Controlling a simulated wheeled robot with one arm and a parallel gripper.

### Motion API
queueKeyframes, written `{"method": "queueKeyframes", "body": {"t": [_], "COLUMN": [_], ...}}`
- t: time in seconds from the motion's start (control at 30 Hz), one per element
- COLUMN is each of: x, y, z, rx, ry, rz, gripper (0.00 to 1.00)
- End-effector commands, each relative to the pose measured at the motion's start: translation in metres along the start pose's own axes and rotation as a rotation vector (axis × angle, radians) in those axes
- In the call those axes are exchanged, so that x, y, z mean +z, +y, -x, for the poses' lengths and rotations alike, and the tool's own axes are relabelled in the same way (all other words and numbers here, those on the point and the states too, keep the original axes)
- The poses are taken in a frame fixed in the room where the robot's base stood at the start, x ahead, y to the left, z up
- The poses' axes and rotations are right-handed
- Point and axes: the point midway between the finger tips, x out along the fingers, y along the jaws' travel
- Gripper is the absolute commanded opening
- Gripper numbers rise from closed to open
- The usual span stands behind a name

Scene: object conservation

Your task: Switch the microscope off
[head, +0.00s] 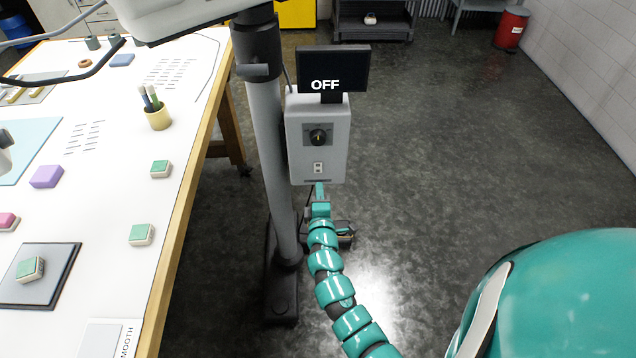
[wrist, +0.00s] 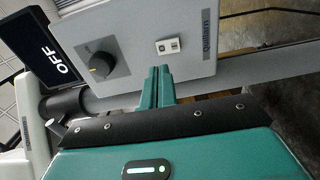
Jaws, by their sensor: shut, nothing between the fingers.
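The microscope's grey control box (head: 333,160) is mounted on a grey column beside the table. Its black display (head: 337,70) reads OFF. A black knob (head: 318,137) with a yellow mark is on the box front, with a small white rocker switch (head: 318,168) below it. In the wrist view, the display (wrist: 45,62), the knob (wrist: 100,65) and the switch (wrist: 168,46) show tilted. My gripper (head: 319,186) is at the lower edge of the box, just below the switch. In the wrist view, its fingers (wrist: 157,72) are together with nothing between them, near the switch; I cannot tell whether they touch the box.
A white-topped table (head: 110,180) stands left of the column, holding several green-topped blocks, a purple block (head: 47,177) and a pen cup (head: 157,118). A red bin (head: 511,28) stands at the back right. The dark floor right of the box is clear.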

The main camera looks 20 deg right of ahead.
Motion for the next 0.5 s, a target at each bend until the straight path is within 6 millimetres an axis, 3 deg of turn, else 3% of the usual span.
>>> {"method": "queueKeyframes", "body": {"t": [0.2, 0.5], "x": [-0.001, 0.0], "y": [-0.001, 0.002], "z": [0.034, 0.056], "rx": [-0.003, -0.002], "ry": [0.002, -0.001], "rz": [0.001, 0.0], "gripper": [0.0, 0.0]}}
